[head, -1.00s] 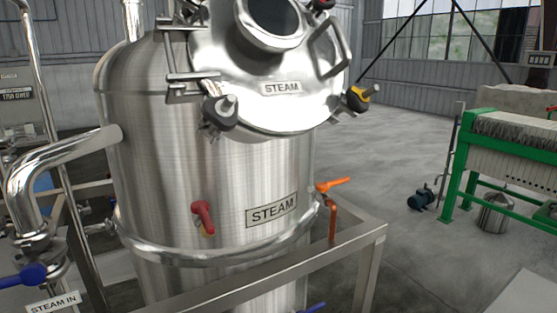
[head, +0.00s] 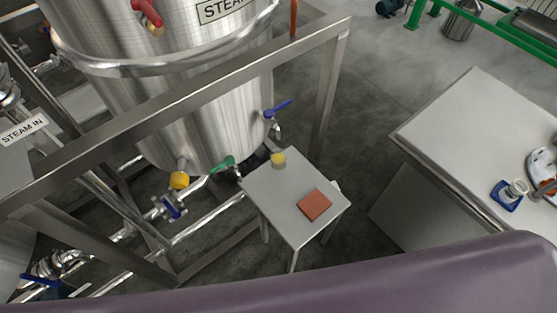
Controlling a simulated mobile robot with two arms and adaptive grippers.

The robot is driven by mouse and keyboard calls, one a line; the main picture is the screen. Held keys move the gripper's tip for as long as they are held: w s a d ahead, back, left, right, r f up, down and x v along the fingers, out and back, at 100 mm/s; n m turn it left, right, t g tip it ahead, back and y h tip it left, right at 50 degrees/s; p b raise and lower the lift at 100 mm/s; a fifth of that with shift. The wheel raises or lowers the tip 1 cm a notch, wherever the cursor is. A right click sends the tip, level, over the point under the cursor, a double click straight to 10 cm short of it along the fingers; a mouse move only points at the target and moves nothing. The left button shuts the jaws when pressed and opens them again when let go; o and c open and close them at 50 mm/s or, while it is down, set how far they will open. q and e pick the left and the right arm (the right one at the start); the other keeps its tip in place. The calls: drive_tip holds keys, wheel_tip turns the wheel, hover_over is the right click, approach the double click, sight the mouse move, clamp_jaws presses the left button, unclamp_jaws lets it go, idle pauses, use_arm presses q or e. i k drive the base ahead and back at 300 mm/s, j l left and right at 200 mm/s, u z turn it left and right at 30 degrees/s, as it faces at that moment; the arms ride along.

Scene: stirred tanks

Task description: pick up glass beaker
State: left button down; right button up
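A small cup-like vessel with yellow contents (head: 278,159) stands near the back corner of a small grey side table (head: 272,205), close to the steel tank's lower valves. It looks like a glass beaker, but it is too small to be sure. Another small clear or white vessel (head: 518,187) is at a blue item (head: 506,197) on the larger table at right; I cannot tell whether it is a beaker. Neither of my grippers is in view.
A flat reddish-brown square (head: 314,205) lies on the side table. The steel tank (head: 185,110) and its frame (head: 180,100) stand behind and left. The larger grey table (head: 465,125) is at right, with a white dish (head: 541,165) at its edge. Bare floor lies between.

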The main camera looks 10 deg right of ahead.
sight(277, 155)
drive_tip(key=k+l+u, duration=0.2)
drive_tip(key=u, duration=0.25)
drive_tip(key=k+l+u, duration=0.2)
drive_tip(key=u, duration=0.2)
